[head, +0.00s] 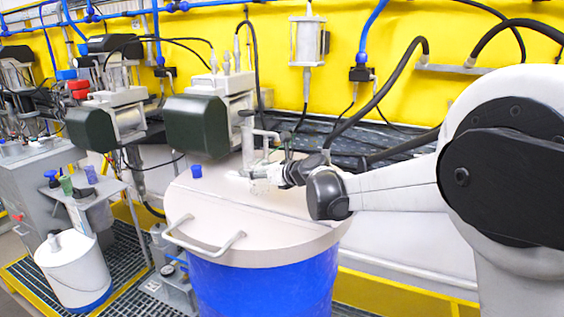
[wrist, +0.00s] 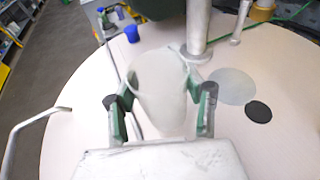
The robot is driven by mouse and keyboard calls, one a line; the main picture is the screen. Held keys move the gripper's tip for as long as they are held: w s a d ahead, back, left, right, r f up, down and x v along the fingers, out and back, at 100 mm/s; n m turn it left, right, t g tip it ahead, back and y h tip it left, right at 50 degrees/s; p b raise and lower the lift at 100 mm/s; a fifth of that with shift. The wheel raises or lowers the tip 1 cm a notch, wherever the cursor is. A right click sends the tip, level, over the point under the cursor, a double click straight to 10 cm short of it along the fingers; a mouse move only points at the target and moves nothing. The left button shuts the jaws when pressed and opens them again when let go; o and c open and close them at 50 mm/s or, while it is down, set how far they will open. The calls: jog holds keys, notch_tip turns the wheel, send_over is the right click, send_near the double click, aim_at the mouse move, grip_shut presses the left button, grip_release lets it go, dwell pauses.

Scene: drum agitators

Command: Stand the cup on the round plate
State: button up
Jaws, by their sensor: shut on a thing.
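A pale, see-through cup (wrist: 160,80) is held between the two green-padded fingers of my gripper (wrist: 160,98), with one finger on each side. In the head view my gripper (head: 282,174) is over the pale drum lid, and the cup (head: 259,168) shows only faintly at its tip. A light grey round disc, which looks like the plate (wrist: 231,87), lies on the lid to the right of the cup in the wrist view. The cup is apart from it in that picture. I cannot tell whether the cup's base touches the lid.
A small dark disc (wrist: 258,111) lies beside the plate. A blue cup (head: 196,171) stands near the lid's far left edge. A metal shaft (wrist: 197,28) rises from the lid just beyond the plate. A bent handle (head: 203,238) is at the lid's front.

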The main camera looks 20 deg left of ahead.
jog(key=w, duration=0.4)
jog(key=w+p, duration=0.1)
jog(key=w, duration=0.3)
jog(key=w+d+p, duration=0.1)
jog(key=w, duration=0.4)
jog(key=shift+w+f, duration=0.1)
jog(key=shift+w, duration=0.3)
jog(key=shift+s+f+p, duration=0.1)
jog(key=shift+f+p, duration=0.25)
jog(key=shift+f, duration=0.35)
jog(key=shift+f, duration=0.15)
jog(key=o, duration=0.9)
jog(key=shift+c, duration=0.2)
jog(key=shift+r, duration=0.3)
jog(key=b+v, duration=0.2)
jog(key=v, duration=1)
